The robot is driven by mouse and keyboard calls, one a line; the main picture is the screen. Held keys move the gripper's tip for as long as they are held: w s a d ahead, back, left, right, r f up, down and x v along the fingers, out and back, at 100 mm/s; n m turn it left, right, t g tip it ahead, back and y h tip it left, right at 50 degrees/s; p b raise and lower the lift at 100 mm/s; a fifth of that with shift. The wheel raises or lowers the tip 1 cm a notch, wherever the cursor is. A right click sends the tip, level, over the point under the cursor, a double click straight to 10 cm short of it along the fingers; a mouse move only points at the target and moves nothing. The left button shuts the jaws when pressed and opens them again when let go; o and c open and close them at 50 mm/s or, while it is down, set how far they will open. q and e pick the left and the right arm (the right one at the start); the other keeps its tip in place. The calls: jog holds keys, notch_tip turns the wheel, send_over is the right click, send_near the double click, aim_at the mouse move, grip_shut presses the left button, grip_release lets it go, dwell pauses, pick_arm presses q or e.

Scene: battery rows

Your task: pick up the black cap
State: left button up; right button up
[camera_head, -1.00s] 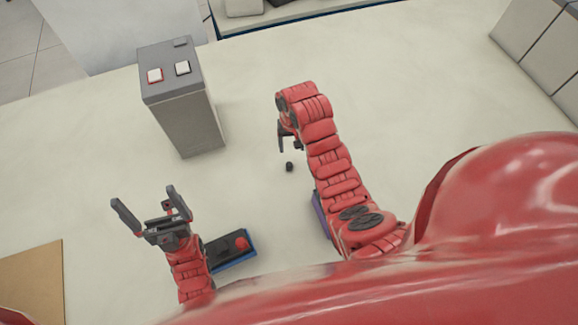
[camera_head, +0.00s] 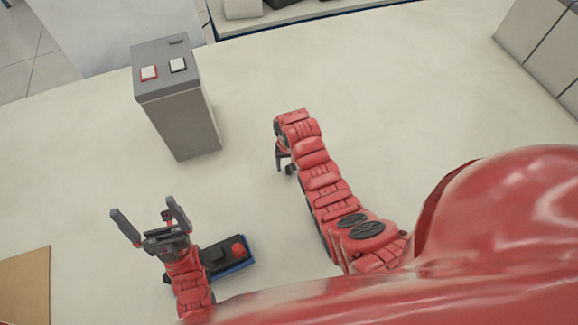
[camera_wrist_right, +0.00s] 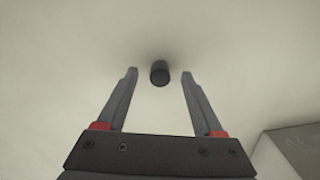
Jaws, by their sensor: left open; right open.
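The black cap (camera_wrist_right: 160,73) is a small dark cylinder on the pale table. In the right wrist view it lies between the tips of my right gripper's open fingers, with a gap on each side. In the head view the cap (camera_head: 290,169) is a small dark spot beside my right gripper (camera_head: 284,163), partly merged with it. My right gripper points down at the table and is empty. My left gripper (camera_head: 143,207) is open and empty over the left part of the table, far from the cap.
A grey box with two buttons (camera_head: 183,120) stands upright left of my right gripper. A blue-edged tray (camera_head: 232,266) with black and red parts lies beside my left gripper. A brown board (camera_head: 25,285) is at the lower left. The table behind my right gripper is clear.

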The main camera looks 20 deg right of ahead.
jog(key=shift+f, duration=0.7)
grip_shut()
